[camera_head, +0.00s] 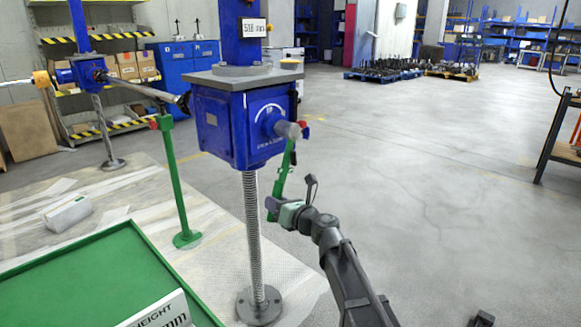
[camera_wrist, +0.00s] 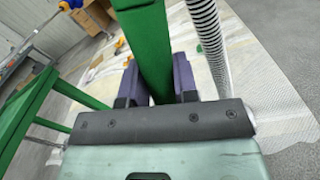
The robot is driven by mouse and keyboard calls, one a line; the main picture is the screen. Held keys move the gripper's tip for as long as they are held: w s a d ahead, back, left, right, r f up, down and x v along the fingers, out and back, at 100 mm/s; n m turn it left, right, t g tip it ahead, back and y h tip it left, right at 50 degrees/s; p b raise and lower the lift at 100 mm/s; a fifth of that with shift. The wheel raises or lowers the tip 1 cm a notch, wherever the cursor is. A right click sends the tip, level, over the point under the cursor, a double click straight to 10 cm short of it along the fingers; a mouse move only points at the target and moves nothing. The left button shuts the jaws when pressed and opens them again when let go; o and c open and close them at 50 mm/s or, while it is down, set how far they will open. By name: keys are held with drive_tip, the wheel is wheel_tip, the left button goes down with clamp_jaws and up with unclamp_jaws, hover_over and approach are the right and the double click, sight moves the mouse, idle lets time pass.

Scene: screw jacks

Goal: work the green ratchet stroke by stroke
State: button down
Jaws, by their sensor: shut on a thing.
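The green ratchet (camera_head: 283,172) hangs down and slightly left from the shaft on the front of the blue screw jack (camera_head: 225,128). My gripper (camera_head: 272,207) is at the lower end of the ratchet, right of the threaded screw. In the wrist view the green ratchet handle (camera_wrist: 147,50) runs between the two purple-grey fingers of my gripper (camera_wrist: 157,82), which are shut on it. The threaded screw (camera_head: 252,230) stands upright below the jack on a round foot. A display (camera_head: 254,28) on the blue column above reads about 518 mm, though its digits are small.
A green table (camera_head: 80,265) with a height sign (camera_head: 160,312) stands at the lower left. A green post (camera_head: 178,185) and a second blue jack (camera_head: 90,70) stand behind it. The floor to the right (camera_head: 430,180) is clear.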

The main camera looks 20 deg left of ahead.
drive_tip(key=shift+w+d, duration=0.15)
drive_tip(key=shift+w, duration=0.15)
drive_tip(key=w+n, duration=0.1)
drive_tip(key=w+d, duration=0.1)
drive_tip(key=w+f+n, duration=0.1)
drive_tip(key=shift+w+d+n+b, duration=0.25)
drive_tip(key=shift+w+n+b, duration=0.05)
drive_tip(key=shift+w+b, duration=0.1)
drive_tip(key=shift+w+d+n, duration=0.25)
drive_tip(key=shift+w+n, duration=0.15)
drive_tip(key=shift+w, duration=0.25)
drive_tip(key=shift+w+d+n, duration=0.3)
drive_tip(key=shift+w+n, duration=0.1)
drive_tip(key=shift+w, duration=0.25)
drive_tip(key=shift+w+d+n, duration=0.25)
drive_tip(key=shift+w+n, duration=0.15)
drive_tip(key=shift+w, duration=0.25)
drive_tip(key=shift+w+d+r+n+p, duration=0.15)
drive_tip(key=shift+w+d+n, duration=0.2)
drive_tip(key=shift+w, duration=0.3)
drive_tip(key=shift+w+d+r+n+p, duration=0.2)
drive_tip(key=shift+w+n, duration=0.25)
drive_tip(key=shift+w, duration=0.15)
drive_tip(key=shift+w+d+r+n+p, duration=0.1)
drive_tip(key=shift+w+d+r+n, duration=0.1)
drive_tip(key=shift+w+n, duration=0.35)
drive_tip(key=shift+w, duration=0.15)
